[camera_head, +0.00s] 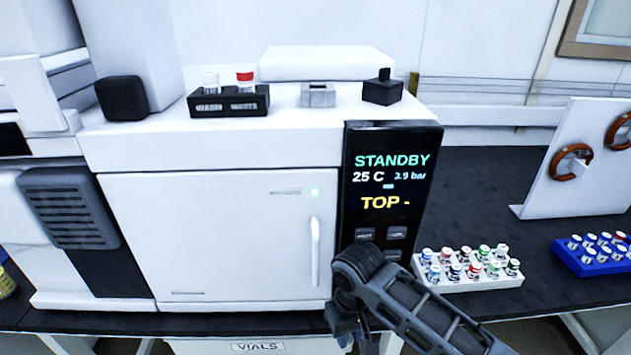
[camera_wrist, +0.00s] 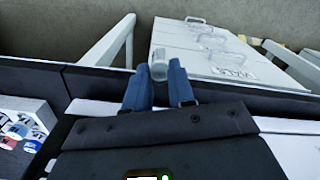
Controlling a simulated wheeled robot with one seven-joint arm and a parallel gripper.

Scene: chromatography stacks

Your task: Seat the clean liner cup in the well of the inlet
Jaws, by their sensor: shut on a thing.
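The clean liner cup (camera_wrist: 159,60) shows in the wrist view as a small translucent, pale piece between the two blue fingertips of my gripper (camera_wrist: 160,74). My gripper is shut on it. In the head view my gripper (camera_head: 350,338) hangs low at the bench's front edge, below the instrument's screen, and I cannot make out the cup there. A small square metal block (camera_head: 318,95), which looks like the inlet, sits on top of the white instrument (camera_head: 220,230). My gripper is well below and in front of it. The inside of its well is too small to tell.
A black rack (camera_head: 228,103) with white-capped and red-capped vials stands left of the metal block; a black knobbed block (camera_head: 382,90) stands right. The screen (camera_head: 388,185) reads STANDBY. A white vial tray (camera_head: 468,270) and a blue one (camera_head: 590,258) lie right. A VIALS drawer unit (camera_head: 225,346) is below.

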